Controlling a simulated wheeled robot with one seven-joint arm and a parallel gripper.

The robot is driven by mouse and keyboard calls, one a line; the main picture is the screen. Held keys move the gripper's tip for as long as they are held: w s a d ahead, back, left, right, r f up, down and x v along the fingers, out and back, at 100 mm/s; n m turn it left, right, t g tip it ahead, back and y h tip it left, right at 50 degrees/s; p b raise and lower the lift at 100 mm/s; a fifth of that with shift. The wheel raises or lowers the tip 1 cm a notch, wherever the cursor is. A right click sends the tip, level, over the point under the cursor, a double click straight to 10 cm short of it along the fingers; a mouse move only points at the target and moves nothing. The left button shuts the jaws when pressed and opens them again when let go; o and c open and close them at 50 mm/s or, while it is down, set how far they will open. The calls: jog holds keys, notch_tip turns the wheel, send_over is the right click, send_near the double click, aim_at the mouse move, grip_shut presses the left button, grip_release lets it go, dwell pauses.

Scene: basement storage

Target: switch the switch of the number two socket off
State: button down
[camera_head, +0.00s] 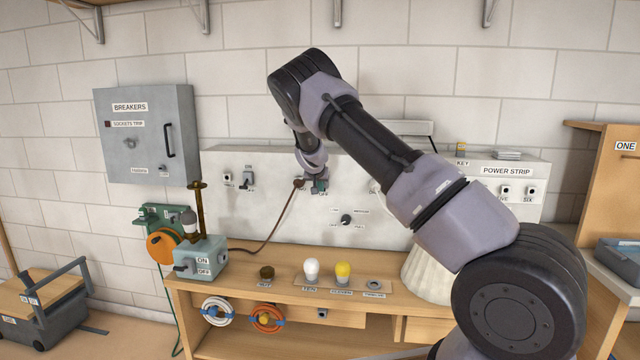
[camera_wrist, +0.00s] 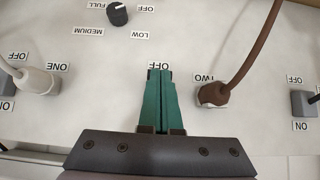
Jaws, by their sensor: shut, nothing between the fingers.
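The number two socket has a brown plug (camera_wrist: 213,94) in it, beside an upside-down TWO label (camera_wrist: 204,78) in the wrist view. The plug also shows in the head view (camera_head: 298,184). My gripper (camera_wrist: 160,72) is shut and empty, its green fingers together just left of the plug in the wrist view. The fingertips point at the OFF label (camera_wrist: 159,66) of that socket's switch. The switch itself is hidden behind the fingers, so its position and any contact cannot be told. In the head view my gripper (camera_head: 319,183) is at the panel, right of the brown plug.
A white plug (camera_wrist: 38,81) sits in socket ONE, left of my fingers in the wrist view. Another switch (camera_wrist: 303,103) stands at the right edge. A rotary knob (camera_wrist: 118,14) is nearby.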

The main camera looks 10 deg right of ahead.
jog(key=shift+f, duration=0.7)
dwell(0.4)
